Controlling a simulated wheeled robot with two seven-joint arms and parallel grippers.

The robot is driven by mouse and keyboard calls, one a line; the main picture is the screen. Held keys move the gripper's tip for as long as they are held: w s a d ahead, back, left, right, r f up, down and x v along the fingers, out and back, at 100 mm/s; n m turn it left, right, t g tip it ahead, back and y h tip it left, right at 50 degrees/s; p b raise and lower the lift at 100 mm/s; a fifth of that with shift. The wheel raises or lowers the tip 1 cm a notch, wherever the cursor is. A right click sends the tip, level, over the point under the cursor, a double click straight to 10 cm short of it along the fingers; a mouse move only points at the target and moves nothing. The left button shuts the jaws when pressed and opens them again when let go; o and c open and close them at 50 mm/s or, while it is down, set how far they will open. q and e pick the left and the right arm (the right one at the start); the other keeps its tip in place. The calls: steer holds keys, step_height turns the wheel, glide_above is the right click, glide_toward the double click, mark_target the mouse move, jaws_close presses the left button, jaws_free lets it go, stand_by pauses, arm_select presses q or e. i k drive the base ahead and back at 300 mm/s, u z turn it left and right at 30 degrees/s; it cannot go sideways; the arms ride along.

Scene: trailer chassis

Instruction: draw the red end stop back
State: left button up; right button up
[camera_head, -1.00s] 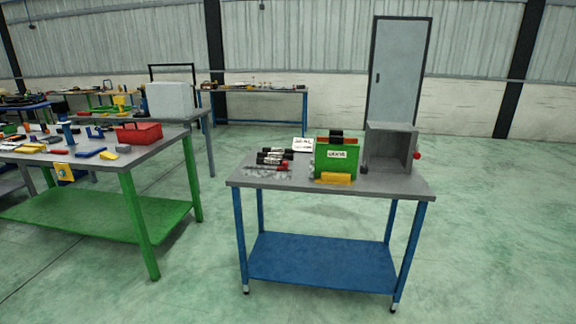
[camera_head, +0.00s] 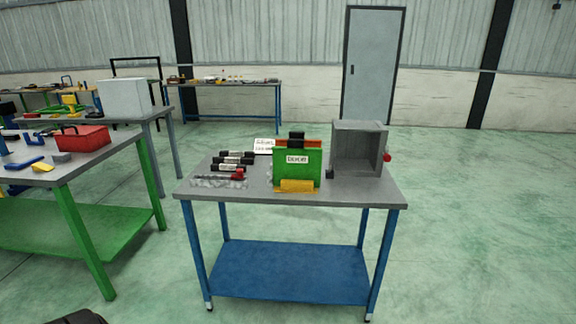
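A small red knob-like piece (camera_head: 387,157) shows at the right side of a grey open-fronted box (camera_head: 358,148) on the blue-legged table (camera_head: 345,192). Another small red piece (camera_head: 238,174) lies at the end of one of several black cylinders (camera_head: 228,168) at the table's left. I cannot tell for sure which red piece is the end stop. Neither of my grippers is in the view.
A green box (camera_head: 297,165) with a white label stands mid-table, a yellow piece (camera_head: 297,186) at its front. A green-legged bench (camera_head: 60,172) with a red toolbox (camera_head: 82,139) stands at left. The floor right of the table (camera_head: 490,220) is clear.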

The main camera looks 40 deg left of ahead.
mark_target(239, 172)
steer(key=z, duration=0.05)
steer(key=i, duration=0.9)
steer(key=u, duration=0.4)
